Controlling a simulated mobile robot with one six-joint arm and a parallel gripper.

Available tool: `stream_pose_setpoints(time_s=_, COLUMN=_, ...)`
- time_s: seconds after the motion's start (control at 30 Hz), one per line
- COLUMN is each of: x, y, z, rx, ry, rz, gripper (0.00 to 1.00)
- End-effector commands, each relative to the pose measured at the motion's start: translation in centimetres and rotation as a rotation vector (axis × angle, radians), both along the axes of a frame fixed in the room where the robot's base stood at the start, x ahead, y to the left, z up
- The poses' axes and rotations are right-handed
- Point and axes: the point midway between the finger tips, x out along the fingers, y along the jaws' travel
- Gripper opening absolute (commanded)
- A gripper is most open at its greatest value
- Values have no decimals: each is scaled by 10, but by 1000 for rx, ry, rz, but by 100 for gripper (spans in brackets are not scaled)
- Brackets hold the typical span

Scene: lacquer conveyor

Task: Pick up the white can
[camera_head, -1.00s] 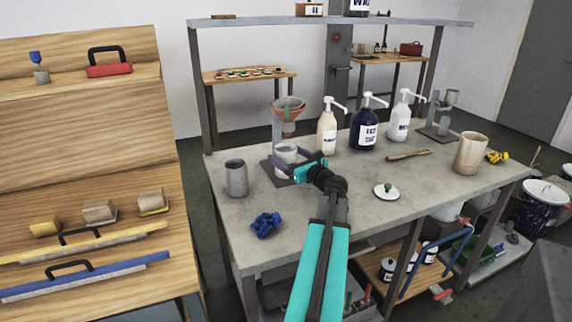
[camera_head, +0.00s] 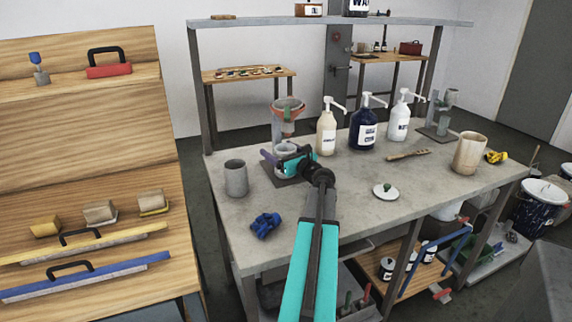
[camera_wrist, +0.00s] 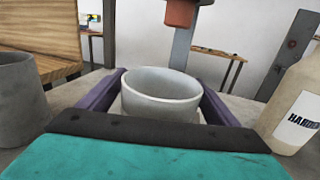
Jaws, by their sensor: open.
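The white can (camera_head: 287,148) stands upright on a dark base plate (camera_head: 284,181) under a funnel (camera_head: 287,106) on a stand. In the wrist view the white can (camera_wrist: 161,93) is open-topped and sits between the two purple fingers of my gripper (camera_wrist: 162,97). The fingers lie one on each side of it, and its lower part is hidden behind my gripper's dark and teal body. In the head view my gripper (camera_head: 280,158) reaches the can from the front, covering its lower part. My gripper is open; I cannot tell whether a finger touches the can.
A grey metal cup (camera_head: 236,178) stands left of the can. A cream pump bottle (camera_head: 326,132) stands close to its right, with a dark blue bottle (camera_head: 367,130) beyond. Blue crumpled gloves (camera_head: 266,225) and a small lid (camera_head: 385,191) lie on the bench in front.

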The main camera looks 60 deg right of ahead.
Motion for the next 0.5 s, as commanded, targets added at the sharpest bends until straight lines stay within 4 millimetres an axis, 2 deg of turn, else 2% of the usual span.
stream_pose_setpoints(time_s=0.3, x=0, y=0, z=0, rx=0, ry=0, rz=1, gripper=83)
stream_pose_setpoints(time_s=0.5, x=0, y=1, z=0, rx=0, ry=0, rz=1, gripper=49)
